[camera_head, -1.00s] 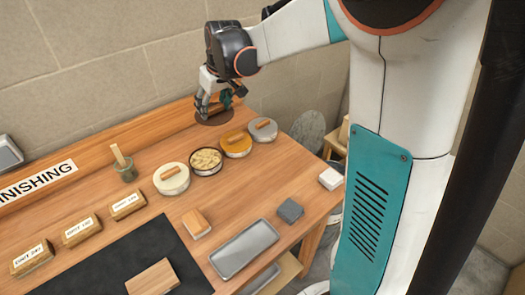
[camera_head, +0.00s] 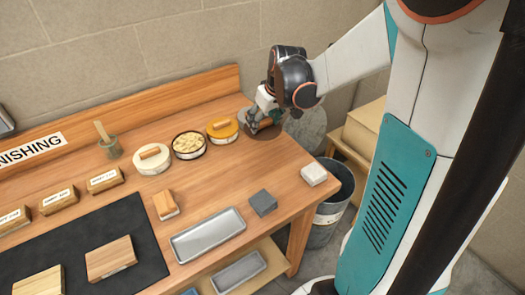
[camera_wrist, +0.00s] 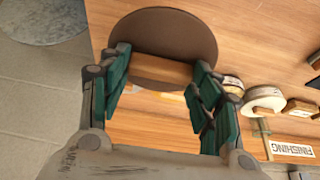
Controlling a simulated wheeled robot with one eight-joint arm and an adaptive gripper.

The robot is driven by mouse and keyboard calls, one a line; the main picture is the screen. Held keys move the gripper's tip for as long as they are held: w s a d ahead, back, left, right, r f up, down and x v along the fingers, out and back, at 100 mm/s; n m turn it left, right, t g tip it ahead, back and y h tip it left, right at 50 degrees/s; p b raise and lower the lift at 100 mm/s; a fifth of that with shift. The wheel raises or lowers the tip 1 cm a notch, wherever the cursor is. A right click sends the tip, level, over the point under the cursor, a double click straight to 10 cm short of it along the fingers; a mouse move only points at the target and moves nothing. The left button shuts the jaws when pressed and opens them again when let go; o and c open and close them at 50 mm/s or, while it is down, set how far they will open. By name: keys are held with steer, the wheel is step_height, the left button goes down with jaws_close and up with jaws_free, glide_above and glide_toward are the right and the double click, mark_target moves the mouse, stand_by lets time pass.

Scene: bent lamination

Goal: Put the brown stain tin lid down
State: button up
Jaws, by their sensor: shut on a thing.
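The brown stain tin lid (camera_wrist: 165,28) is a flat dark-brown disc with a wooden bar handle (camera_wrist: 160,69). In the wrist view the handle lies between the green-padded fingers of my gripper (camera_wrist: 158,80), which is shut on it. In the head view my gripper (camera_head: 262,120) is over the bench's far right corner, with the brown lid (camera_head: 264,133) under it, right of the yellow-topped tin (camera_head: 222,130). The gap between lid and bench is hard to judge. The grey lid seen earlier at the row's end is hidden now.
A bucket (camera_head: 330,205) stands beyond the bench's right end.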

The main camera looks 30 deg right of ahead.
step_height(320, 180, down, 12)
steer(key=b, duration=0.3)
steer(key=shift+f+b, duration=0.25)
steer(key=shift+b, duration=0.15)
steer(key=shift+r, duration=0.1)
steer(key=o, duration=0.6)
steer(key=shift+f, duration=0.25)
steer(key=o, duration=0.5)
steer(key=shift+c, duration=0.2)
steer(key=shift+r, duration=0.1)
steer(key=shift+r, duration=0.1)
